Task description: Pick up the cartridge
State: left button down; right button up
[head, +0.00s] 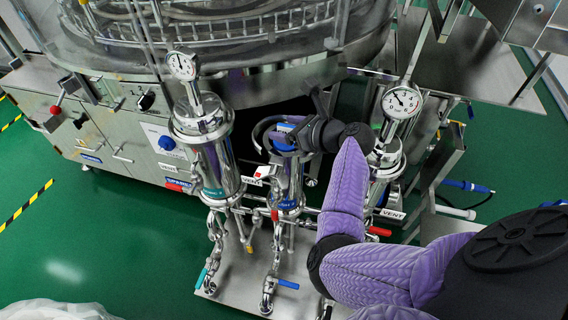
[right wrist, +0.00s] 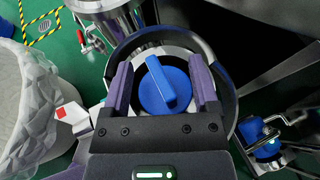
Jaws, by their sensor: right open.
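The cartridge shows in the right wrist view as a round blue top with a raised grip bar (right wrist: 165,85), seated in a round metal housing. In the head view its blue top (head: 284,126) shows partly at the middle metal housing (head: 289,185), with my right gripper over it. My right gripper (right wrist: 162,80) is open, with one purple finger on each side of the blue top. Small gaps seem to show between fingers and blue top; whether either touches cannot be told. The cartridge's lower body is hidden in the housing. My left gripper is not in view.
Metal housings with pressure gauges stand left (head: 183,66) and right (head: 401,102) of the middle one. A large round glass-walled machine (head: 230,50) rises behind. Pipes with coloured valve handles (head: 287,284) run below. A whitish crumpled thing (right wrist: 35,100) lies left in the wrist view.

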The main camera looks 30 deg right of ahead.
jog(key=shift+r, duration=0.1)
grip_shut()
dwell(0.8)
dwell(0.4)
